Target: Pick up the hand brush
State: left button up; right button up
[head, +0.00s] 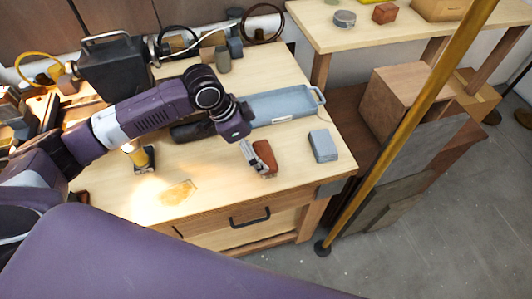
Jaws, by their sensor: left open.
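A small red-brown piece (265,156), which looks like the hand brush, lies on the light wooden workbench (300,170) right of its middle. Its bristles cannot be made out. My left gripper (257,160) reaches down from above, with its grey fingers at the piece. The fingers are open; whether they touch it cannot be told. My left arm crosses the bench from the left. My right gripper is not in view.
A blue-grey tray (290,104) lies behind the gripper, and a grey block (322,145) to its right. A dark long object (187,132) is partly hidden under my arm. A yellow-topped item (140,156) stands left. A yellow pole (410,125) rises at right. The front of the bench is mostly clear.

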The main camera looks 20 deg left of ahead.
aim_at(264, 154)
pick_arm(q)
jog(key=p+x, duration=0.1)
jog(key=x, duration=0.2)
jog(key=shift+w+d+p, duration=0.1)
jog(key=shift+d+p, duration=0.05)
jog(key=shift+p, duration=0.2)
jog(key=x, duration=0.2)
jog(key=shift+w+f, duration=0.2)
jog(key=shift+f, duration=0.2)
jog(key=c, duration=0.9)
jog(key=shift+c, duration=1.2)
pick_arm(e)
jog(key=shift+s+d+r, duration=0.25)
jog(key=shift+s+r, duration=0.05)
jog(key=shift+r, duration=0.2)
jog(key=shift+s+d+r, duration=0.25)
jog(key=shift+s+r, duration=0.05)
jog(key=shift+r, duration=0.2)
pick_arm(q)
notch_tip(264, 154, up, 20)
jog(key=b, duration=0.3)
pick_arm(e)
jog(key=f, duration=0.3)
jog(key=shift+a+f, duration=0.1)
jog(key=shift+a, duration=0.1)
